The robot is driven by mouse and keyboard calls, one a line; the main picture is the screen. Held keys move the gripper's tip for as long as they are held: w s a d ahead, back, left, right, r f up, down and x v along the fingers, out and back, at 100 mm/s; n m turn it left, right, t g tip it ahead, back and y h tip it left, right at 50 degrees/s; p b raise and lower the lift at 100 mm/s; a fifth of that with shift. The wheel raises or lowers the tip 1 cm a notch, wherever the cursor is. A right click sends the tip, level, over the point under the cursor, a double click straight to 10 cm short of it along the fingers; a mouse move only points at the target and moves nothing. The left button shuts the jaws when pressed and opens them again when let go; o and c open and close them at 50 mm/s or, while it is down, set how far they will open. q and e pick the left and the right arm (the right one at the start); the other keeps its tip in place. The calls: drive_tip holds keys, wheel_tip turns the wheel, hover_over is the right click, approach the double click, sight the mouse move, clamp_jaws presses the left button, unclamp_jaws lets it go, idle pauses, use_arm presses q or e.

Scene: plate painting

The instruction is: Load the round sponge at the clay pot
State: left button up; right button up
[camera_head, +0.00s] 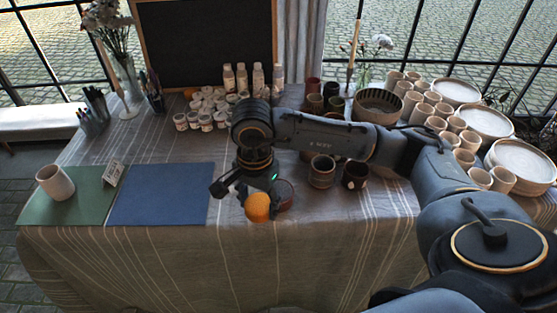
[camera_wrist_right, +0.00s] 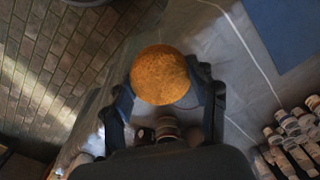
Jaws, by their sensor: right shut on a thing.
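My right gripper (camera_head: 254,194) is shut on the round sponge (camera_head: 257,207), an orange ball, near the table's front edge. In the right wrist view the sponge (camera_wrist_right: 160,75) sits between the two fingers. A dark reddish pot (camera_head: 285,194), which may be the clay pot, stands just right of the sponge in the head view and is partly hidden by the gripper. I cannot tell whether the sponge touches it. My left gripper is not in view.
Dark cups (camera_head: 321,172) stand right of the gripper. A blue mat (camera_head: 160,194) and a green mat (camera_head: 90,203) with a pale cup (camera_head: 55,183) lie left. Small paint jars (camera_head: 206,123) stand behind. Plates (camera_head: 521,161) and several pale cups fill the right side.

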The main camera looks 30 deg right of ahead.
drive_tip(key=w+d+m+p, duration=0.3)
drive_tip(key=w+m, duration=0.3)
drive_tip(key=m, duration=0.7)
use_arm(q)
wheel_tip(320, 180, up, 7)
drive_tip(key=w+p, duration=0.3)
drive_tip(key=p, duration=0.1)
use_arm(e)
drive_tip(key=m, duration=1.9)
hover_over(278, 190)
wheel_tip(278, 190, down, 3)
drive_tip(key=shift+f+b, duration=0.6)
wheel_tip(278, 190, down, 4)
drive_tip(key=b, duration=0.3)
drive_tip(key=shift+f+b, duration=0.3)
drive_tip(key=shift+f, duration=0.15)
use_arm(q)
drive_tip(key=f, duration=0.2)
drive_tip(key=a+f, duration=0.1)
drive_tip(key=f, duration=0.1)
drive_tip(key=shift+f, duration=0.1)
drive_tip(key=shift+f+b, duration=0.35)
use_arm(e)
drive_tip(key=shift+f, duration=0.55)
